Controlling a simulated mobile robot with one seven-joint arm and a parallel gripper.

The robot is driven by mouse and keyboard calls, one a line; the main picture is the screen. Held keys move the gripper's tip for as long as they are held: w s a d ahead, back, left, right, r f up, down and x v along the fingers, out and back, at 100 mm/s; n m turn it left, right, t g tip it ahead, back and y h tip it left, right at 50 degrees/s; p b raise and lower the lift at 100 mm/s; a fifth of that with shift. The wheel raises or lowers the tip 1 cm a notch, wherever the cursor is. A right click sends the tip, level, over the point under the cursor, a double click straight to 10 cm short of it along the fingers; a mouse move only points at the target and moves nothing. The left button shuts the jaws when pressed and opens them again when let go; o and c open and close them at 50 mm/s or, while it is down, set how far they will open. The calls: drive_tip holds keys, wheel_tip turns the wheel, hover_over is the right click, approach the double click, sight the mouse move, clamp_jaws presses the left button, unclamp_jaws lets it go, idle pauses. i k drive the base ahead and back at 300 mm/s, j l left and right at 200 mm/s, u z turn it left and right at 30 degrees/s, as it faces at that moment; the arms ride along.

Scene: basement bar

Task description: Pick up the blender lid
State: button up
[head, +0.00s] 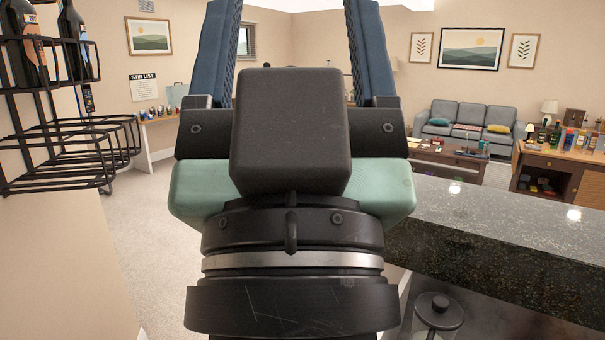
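My gripper (294,22) fills the middle of the head view and points up and away. Its two blue fingers stand wide apart with nothing seen between them, and their tips run out of the top of the picture.
A dark speckled stone counter (500,235) runs along the right. A black wire rack (70,150) with bottles hangs at the left. Open carpet (150,235) lies beyond. A coffee table (447,160), a grey sofa (465,120) and a wooden cabinet (545,165) with bottles stand farther back.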

sight(437, 309)
drive_tip(key=i+l+z, duration=0.1)
drive_tip(key=i+z, duration=0.2)
drive_tip(key=i, duration=0.4)
drive_tip(key=i+z, duration=0.3)
drive_tip(key=i, duration=0.35)
drive_tip(key=j, duration=0.05)
